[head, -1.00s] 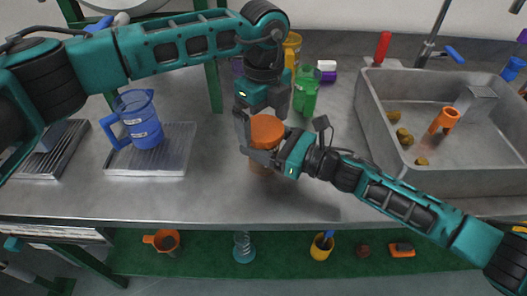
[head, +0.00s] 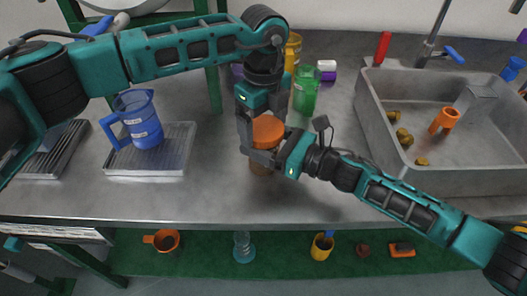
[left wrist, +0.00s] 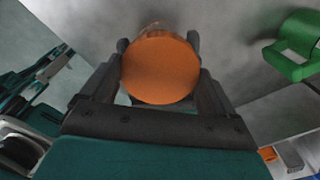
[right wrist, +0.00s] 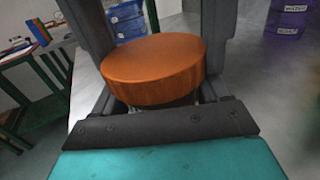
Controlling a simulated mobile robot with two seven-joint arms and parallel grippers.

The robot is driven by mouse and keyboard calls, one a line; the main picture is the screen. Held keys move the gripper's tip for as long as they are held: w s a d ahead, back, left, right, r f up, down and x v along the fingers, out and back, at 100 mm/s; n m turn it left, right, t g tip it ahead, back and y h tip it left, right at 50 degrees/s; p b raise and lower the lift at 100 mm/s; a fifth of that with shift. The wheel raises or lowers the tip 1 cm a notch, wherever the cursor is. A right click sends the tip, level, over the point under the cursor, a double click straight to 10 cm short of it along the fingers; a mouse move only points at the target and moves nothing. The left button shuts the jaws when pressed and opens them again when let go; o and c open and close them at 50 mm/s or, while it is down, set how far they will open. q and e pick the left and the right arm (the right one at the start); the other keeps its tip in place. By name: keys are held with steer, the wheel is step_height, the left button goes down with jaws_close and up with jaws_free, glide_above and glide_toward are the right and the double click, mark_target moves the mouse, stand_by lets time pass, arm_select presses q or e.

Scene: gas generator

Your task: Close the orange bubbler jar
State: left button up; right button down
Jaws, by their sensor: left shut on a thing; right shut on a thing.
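The bubbler jar (head: 261,167) stands upright on the grey counter with its round orange lid (head: 267,131) on top. The lid shows from above in the left wrist view (left wrist: 160,71) and from the side in the right wrist view (right wrist: 155,66). My left gripper (head: 262,122) points down from above and is shut on the lid, one finger on each side. My right gripper (head: 264,156) comes in from the right, just below the lid, and is shut on the jar. Most of the jar body is hidden by the grippers, and I cannot tell whether the lid is fully seated.
A green cup (head: 306,92) and a yellow container (head: 293,48) stand behind the grippers. A blue jug (head: 141,122) stands on a metal plate (head: 177,158) at left. A sink (head: 375,130) is at right. The counter in front is clear.

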arm_select(q)
steer(key=m, duration=0.6)
steer(key=o, duration=0.9)
steer(key=shift+r, duration=2.25)
